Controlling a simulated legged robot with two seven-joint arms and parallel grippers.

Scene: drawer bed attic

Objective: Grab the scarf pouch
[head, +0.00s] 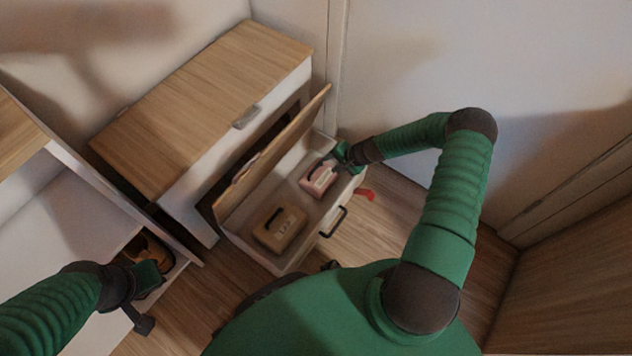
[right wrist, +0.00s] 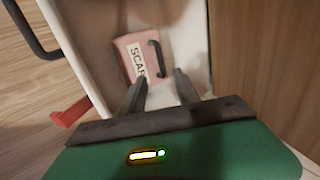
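The scarf pouch (head: 318,180) is a pink case with a white label and a dark handle, lying in the open lower drawer. In the right wrist view the pouch (right wrist: 139,55) shows its label, partly readable as "SCAR", and its black handle (right wrist: 156,58). My right gripper (head: 338,166) is at the pouch's end of the drawer. In the right wrist view its two fingers (right wrist: 160,88) are apart, with the pouch just beyond their tips and nothing seen between them. My left gripper (head: 148,290) is at the lower left; its fingers are not clear.
The open drawer (head: 291,262) also holds a brown labelled case (head: 279,229) nearer its left end. A tilted wooden panel (head: 273,150) stands along the drawer's back side. A red piece (head: 365,194) sticks out by the drawer's right end. A wooden-topped cabinet (head: 200,105) stands behind.

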